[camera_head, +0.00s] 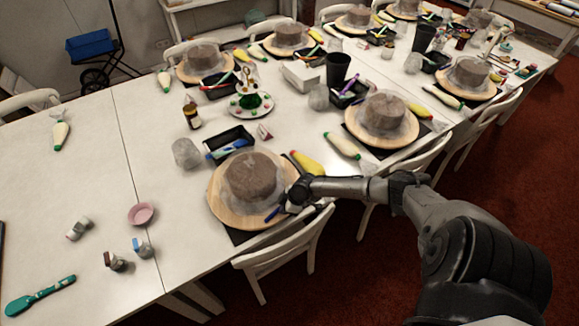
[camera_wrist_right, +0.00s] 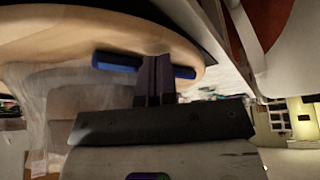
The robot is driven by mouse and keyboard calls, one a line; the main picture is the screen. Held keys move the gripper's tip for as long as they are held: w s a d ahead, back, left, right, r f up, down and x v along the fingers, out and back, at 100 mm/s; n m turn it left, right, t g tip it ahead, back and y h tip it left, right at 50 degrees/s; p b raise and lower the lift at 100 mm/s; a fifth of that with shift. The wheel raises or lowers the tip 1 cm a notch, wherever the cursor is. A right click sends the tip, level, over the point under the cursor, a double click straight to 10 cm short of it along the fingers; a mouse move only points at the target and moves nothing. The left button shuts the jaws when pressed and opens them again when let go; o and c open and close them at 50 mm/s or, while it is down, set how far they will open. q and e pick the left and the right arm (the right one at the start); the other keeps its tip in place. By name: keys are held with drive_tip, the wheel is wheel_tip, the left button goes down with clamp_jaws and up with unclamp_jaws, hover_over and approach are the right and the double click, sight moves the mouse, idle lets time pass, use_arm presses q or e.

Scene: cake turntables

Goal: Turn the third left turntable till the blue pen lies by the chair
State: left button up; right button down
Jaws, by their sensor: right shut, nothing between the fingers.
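The nearest turntable (camera_head: 216,205) is a round wooden plate bearing a brown cake (camera_head: 250,177) in clear wrap. A blue pen (camera_head: 271,214) lies on the plate's near right edge, on the side facing a white chair (camera_head: 288,246). My right gripper (camera_head: 286,204) is at this edge, right beside the pen. In the right wrist view, its shut dark fingers (camera_wrist_right: 155,80) cross in front of the blue pen (camera_wrist_right: 118,62) and hide its middle; I cannot tell whether they touch it. The plate's pale rim (camera_wrist_right: 130,30) shows there too. My left gripper is out of view.
A yellow piping bag (camera_head: 307,163) lies just behind my right gripper. A black tray (camera_head: 231,141) and a crumpled clear cup (camera_head: 186,153) stand behind the plate. Another turntable (camera_head: 409,138) with a cake is to the right. The table's left part is mostly clear.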

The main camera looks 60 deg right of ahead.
drive_tip(key=shift+a, duration=0.25)
drive_tip(key=shift+w+a, duration=0.1)
drive_tip(key=shift+a, duration=0.05)
drive_tip(key=shift+w+a+p, duration=0.25)
drive_tip(key=shift+a+p, duration=0.1)
drive_tip(key=shift+a, duration=0.3)
drive_tip(key=shift+d+r+p, duration=0.1)
drive_tip(key=shift+r+p, duration=0.75)
drive_tip(key=shift+r, duration=0.15)
drive_tip(key=shift+r+p, duration=0.4)
drive_tip(key=shift+r, duration=0.1)
drive_tip(key=shift+f, duration=0.1)
